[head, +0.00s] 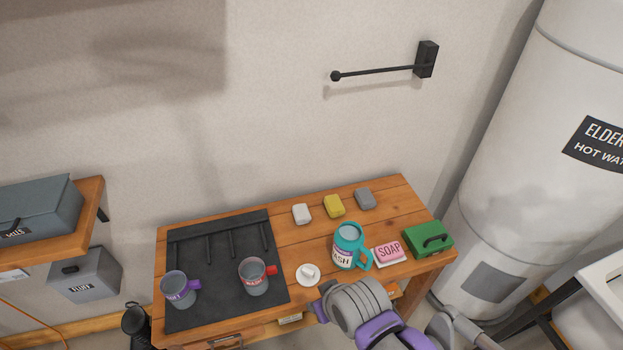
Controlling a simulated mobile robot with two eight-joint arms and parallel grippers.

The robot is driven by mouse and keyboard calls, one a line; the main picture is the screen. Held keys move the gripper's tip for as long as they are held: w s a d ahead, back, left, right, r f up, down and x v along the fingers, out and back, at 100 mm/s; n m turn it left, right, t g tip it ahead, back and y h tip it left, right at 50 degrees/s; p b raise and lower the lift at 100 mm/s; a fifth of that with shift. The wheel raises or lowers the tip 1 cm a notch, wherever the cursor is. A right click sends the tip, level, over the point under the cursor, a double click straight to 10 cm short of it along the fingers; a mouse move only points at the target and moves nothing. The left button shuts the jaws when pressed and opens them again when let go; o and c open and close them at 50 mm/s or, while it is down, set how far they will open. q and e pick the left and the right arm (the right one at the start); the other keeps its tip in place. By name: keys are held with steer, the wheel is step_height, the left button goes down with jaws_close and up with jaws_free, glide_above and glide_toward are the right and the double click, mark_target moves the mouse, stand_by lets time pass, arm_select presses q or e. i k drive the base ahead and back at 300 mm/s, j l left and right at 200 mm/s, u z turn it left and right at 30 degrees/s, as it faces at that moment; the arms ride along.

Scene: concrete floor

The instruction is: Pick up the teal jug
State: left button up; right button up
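The teal jug (349,236) stands upright on the wooden table (290,233), right of the middle. It has a white label reading partly "ASH" and a teal handle on its lower right side. My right gripper (322,301), grey and purple, comes in from the lower right. In the picture it is just below the jug, over the table's front edge, and appears apart from it. Its fingers are mostly hidden by its own wrist, so its opening is unclear. My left gripper is not in view.
A pink soap (389,252) sits close right of the jug, with a green box (428,239) beyond. Behind are white (301,214), yellow (334,206) and grey (365,199) blocks. A white dish (308,275) and two grey mugs (254,277) (176,291) stand left.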

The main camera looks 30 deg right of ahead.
mark_target(348, 239)
steer(key=l+z, duration=0.15)
steer(key=z, duration=1.2)
steer(key=i+j, duration=0.05)
